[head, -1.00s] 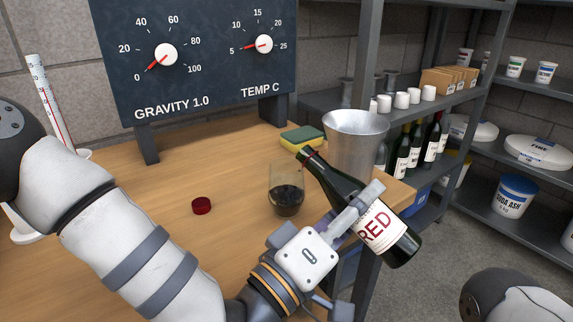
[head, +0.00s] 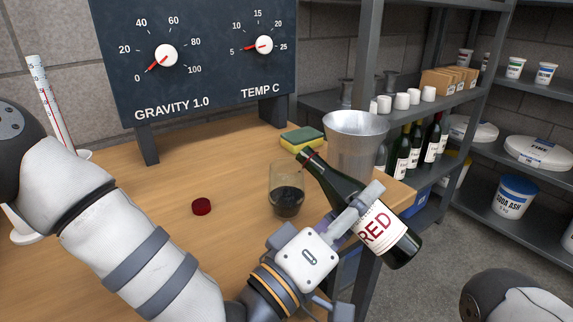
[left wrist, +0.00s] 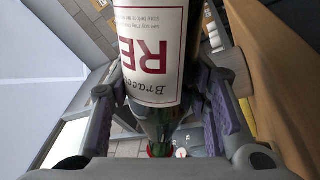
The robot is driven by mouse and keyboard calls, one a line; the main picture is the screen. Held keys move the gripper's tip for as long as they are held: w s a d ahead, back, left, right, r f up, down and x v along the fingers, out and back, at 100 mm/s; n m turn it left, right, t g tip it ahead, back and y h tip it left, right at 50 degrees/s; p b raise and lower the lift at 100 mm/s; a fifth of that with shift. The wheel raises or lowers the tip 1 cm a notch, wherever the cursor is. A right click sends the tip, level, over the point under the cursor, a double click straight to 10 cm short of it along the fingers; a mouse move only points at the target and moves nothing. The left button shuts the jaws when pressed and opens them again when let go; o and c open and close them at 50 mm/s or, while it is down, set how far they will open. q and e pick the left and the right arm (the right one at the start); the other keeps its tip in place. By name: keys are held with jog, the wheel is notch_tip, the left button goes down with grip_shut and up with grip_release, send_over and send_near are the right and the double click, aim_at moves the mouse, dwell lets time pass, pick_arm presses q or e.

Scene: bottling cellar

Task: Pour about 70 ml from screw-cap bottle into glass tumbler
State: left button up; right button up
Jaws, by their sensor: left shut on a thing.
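The screw-cap bottle (head: 318,170) is dark green with a white RED label. It is tilted, with its uncapped mouth at the upper left, close to the right rim of the glass tumbler (head: 286,200). The tumbler stands upright on the table with dark liquid in its lower part. No stream is clearly visible. My left gripper (head: 358,208) is shut around the bottle's body; the far finger is partly hidden. In the left wrist view the bottle (left wrist: 150,50) sits between the purple finger pads. My right gripper is out of view.
A red cap (head: 201,206) lies on the wooden table (head: 150,200) left of the tumbler. A metal vessel (head: 355,140) stands just behind the bottle, and a sponge (head: 302,139) lies behind the tumbler. A gauge board (head: 200,60) stands at the back. Shelves are at right.

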aim_at(345, 178)
pick_arm(q)
jog(key=shift+r, duration=0.1)
dwell(0.4)
jog(key=shift+r+m+p, duration=0.25)
jog(key=shift+m+p, duration=0.1)
jog(key=shift+m, duration=0.05)
jog(key=r+m+p, duration=0.1)
jog(key=w+a+r+m+g+p, duration=0.1)
jog(key=m, duration=0.1)
jog(key=r+m+p, duration=0.1)
jog(key=m, duration=0.1)
jog(key=shift+w+a+g+h, duration=0.25)
jog(key=shift+a+g+h, duration=0.15)
jog(key=m+p, duration=0.1)
jog(key=m, duration=0.2)
jog(key=m+g+p, duration=0.1)
jog(key=m+p, duration=0.1)
jog(key=m, duration=0.1)
jog(key=shift+m+g+y+p, duration=0.3)
jog(key=shift+w+a+f+m, duration=0.15)
jog(key=shift+f+m, duration=0.2)
jog(key=shift+m, duration=0.35)
jog(key=shift+f, duration=0.25)
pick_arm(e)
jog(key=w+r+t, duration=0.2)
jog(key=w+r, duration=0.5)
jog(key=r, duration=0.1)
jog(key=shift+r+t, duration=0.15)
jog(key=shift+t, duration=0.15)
